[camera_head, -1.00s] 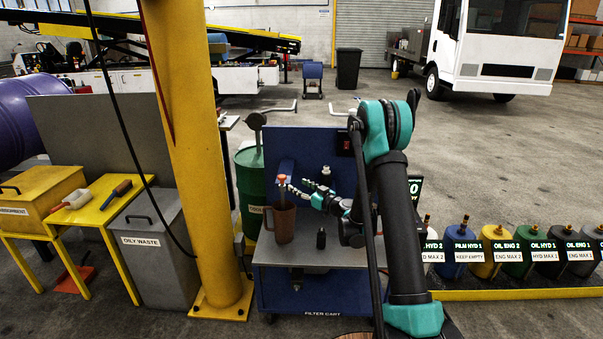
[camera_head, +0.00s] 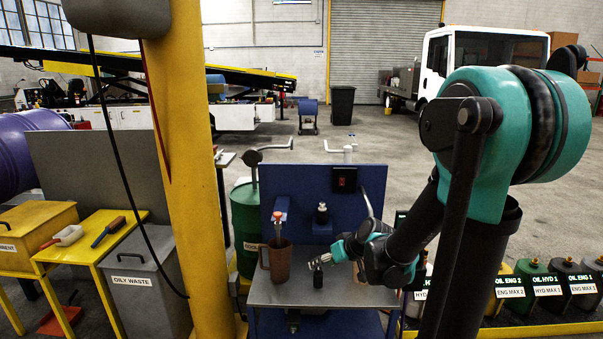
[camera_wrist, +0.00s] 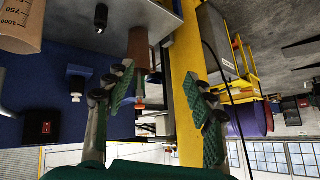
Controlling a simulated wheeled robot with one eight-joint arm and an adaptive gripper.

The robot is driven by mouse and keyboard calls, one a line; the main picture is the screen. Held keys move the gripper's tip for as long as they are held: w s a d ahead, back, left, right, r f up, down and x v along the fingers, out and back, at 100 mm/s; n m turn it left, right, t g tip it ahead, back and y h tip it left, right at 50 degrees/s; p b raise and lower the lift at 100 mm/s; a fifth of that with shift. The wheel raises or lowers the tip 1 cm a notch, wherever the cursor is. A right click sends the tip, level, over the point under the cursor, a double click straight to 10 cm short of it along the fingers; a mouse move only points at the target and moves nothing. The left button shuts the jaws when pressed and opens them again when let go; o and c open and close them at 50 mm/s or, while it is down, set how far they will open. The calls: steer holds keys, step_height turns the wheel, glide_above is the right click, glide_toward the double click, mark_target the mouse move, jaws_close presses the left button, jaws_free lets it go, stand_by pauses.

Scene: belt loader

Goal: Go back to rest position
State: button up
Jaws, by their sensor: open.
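My gripper (camera_head: 318,262) is open, with nothing between its fingers. In the head view it appears just right of the brown jug (camera_head: 280,260) and overlaps the top of a small black cylinder (camera_head: 318,278) on the cart; contact cannot be told. In the wrist view, which is upside down, the spread green-padded fingers (camera_wrist: 160,88) have the brown jug (camera_wrist: 138,48) beyond them, with the black cylinder (camera_wrist: 101,18) at the top. My arm reaches in from the right, its elbow large and close to the head camera.
The blue filter cart (camera_head: 350,200) stands in front. A yellow column (camera_head: 200,170) rises at its left, beside the oily waste bin (camera_head: 140,300). Oil containers (camera_head: 545,290) line the right. A graduated beaker (camera_wrist: 20,22) shows in the wrist view. Open floor lies behind.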

steer(key=s+d+f+m+g+h, duration=0.1)
steer(key=s+d+f+m+h, duration=0.1)
steer(key=s+d, duration=0.4)
steer(key=s+d+f+m+g+h, duration=0.1)
steer(key=s+d+f+m+h, duration=0.1)
steer(key=s+d, duration=0.4)
steer(key=s+h, duration=0.1)
steer(key=s, duration=0.4)
steer(key=shift+s+f+m+h, duration=0.3)
steer(key=shift+w, duration=0.1)
stand_by(0.6)
